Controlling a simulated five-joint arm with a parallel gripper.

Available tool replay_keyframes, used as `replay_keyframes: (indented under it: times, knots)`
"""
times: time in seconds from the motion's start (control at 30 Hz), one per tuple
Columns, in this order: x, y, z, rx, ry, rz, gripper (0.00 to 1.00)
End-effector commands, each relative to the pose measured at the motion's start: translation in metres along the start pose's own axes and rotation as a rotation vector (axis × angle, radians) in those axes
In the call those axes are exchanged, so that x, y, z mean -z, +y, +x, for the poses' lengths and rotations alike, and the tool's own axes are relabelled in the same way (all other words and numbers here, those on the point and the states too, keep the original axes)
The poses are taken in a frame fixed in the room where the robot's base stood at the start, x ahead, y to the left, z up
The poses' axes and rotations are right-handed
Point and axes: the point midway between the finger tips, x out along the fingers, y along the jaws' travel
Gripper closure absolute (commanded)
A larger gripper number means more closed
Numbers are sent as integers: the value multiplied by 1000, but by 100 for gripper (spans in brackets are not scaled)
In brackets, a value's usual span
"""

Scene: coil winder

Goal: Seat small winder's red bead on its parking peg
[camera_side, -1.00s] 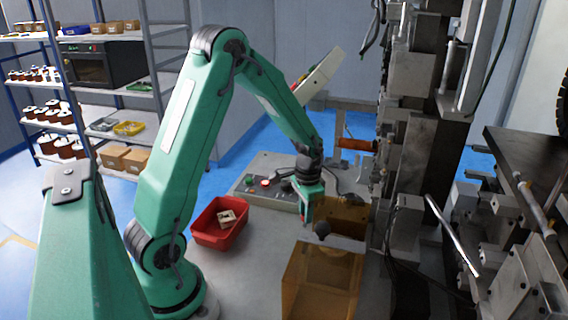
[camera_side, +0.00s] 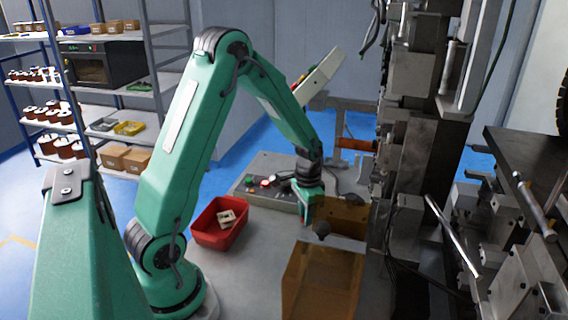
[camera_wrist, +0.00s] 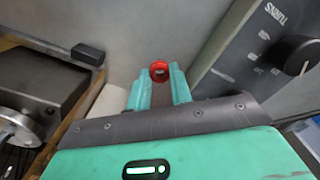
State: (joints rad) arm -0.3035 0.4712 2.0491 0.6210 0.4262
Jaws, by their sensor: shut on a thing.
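The red bead (camera_wrist: 160,70) shows in the wrist view as a small red ring with a pale centre. It sits between the tips of my gripper's two teal fingers (camera_wrist: 160,86), which are shut on it. In the side view my gripper (camera_side: 307,214) points down just left of the brown winder block, and the bead cannot be made out there. I cannot pick out the parking peg in either view.
A red tray (camera_side: 220,236) sits to the left. A control panel (camera_side: 268,184) lies behind, and the tall machine (camera_side: 428,150) blocks the right side.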

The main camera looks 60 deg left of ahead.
Motion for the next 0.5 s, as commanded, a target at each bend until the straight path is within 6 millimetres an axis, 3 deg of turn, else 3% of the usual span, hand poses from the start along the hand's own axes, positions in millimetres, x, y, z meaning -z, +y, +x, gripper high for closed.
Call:
replay_keyframes:
  times: [0.5]
  knots:
    - [0,0,11,0,-1,0,99]
